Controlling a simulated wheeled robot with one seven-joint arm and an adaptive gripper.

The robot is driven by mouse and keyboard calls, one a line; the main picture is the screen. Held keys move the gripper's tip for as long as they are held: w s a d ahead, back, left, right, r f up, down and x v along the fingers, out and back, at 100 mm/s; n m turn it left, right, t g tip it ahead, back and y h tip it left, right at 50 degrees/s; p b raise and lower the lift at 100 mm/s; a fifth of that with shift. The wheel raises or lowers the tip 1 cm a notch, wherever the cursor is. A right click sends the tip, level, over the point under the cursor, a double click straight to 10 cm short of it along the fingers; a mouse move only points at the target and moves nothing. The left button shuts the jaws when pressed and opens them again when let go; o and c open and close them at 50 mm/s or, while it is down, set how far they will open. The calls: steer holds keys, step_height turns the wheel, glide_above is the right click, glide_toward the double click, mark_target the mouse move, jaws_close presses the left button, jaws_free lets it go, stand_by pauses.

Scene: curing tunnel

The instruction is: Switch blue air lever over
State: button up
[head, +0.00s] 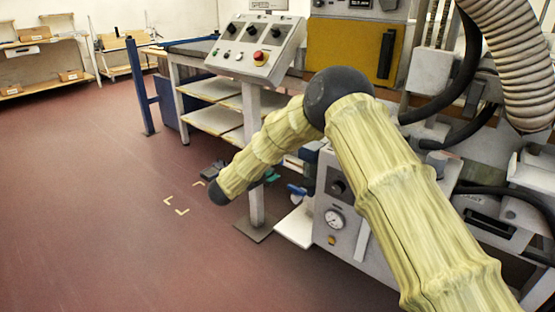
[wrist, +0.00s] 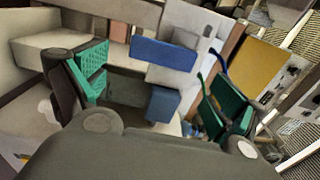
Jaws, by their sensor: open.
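The blue lever (head: 297,190) is on the left side of the grey cabinet with the gauge, partly hidden by my arm in the head view. In the wrist view a blue bar (wrist: 163,52) lies ahead between my fingers, with a smaller blue block (wrist: 163,103) below it; I cannot tell for sure which part is the lever's handle. My gripper (wrist: 158,82) is open, with green pads wide apart and nothing between them. In the head view it is mostly hidden behind my sleeved arm; a teal pad (head: 271,175) shows just left of the blue lever, apparently apart from it.
The grey cabinet (head: 348,240) has a gauge and a knob. A white shelf (head: 296,226) juts out at its left. A control console (head: 257,48) stands on a post left of the machine. Hoses hang at the right. The red floor at left is clear.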

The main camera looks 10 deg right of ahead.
steer(key=v, duration=0.9)
steer(key=shift+w, duration=0.1)
